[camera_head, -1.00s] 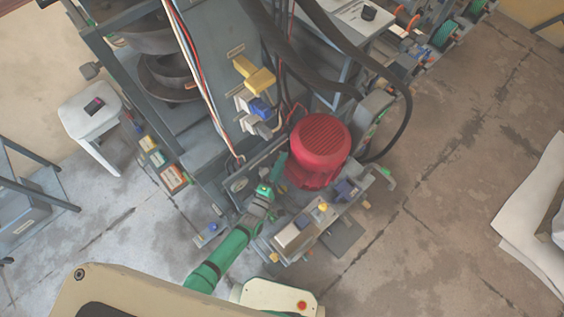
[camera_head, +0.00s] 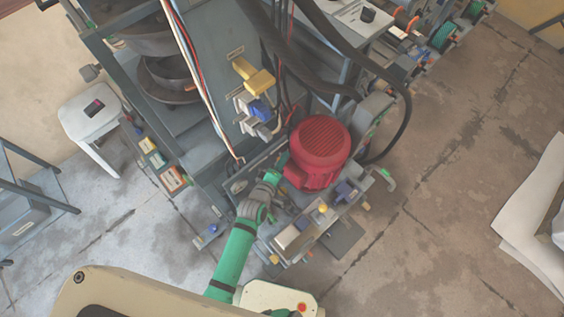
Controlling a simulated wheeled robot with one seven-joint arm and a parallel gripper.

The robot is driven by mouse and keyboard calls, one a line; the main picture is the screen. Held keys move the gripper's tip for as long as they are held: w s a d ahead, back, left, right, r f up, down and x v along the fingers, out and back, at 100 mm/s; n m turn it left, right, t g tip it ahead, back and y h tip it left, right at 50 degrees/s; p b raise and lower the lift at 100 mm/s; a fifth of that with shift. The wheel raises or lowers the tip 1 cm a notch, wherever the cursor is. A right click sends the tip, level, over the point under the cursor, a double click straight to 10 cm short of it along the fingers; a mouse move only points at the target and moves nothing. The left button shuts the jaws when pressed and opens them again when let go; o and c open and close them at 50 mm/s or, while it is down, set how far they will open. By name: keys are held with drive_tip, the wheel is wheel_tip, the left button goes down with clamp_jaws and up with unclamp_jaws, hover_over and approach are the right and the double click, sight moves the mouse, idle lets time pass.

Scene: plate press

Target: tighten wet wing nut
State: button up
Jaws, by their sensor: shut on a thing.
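My green arm reaches up from the bottom of the head view to the press base. My gripper (camera_head: 272,177) is at the left side of the red motor, low on the machine. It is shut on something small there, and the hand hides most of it. I cannot make out the wing nut or any wetness on it. The red motor (camera_head: 319,150) stands upright just right of the gripper.
A tray of small parts (camera_head: 302,232) lies just right of my wrist. Yellow and blue valves (camera_head: 257,85) and thick black hoses (camera_head: 330,45) are on the column above. A white stool (camera_head: 91,112) stands left. Open floor (camera_head: 450,200) lies right.

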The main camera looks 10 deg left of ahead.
drive_tip(key=shift+r, duration=0.1)
idle(0.4)
drive_tip(key=o, duration=1)
drive_tip(key=shift+o, duration=0.2)
drive_tip(key=v, duration=1)
drive_tip(key=shift+s+r, duration=0.3)
drive_tip(key=shift+d, duration=0.1)
drive_tip(key=shift+c, duration=0.2)
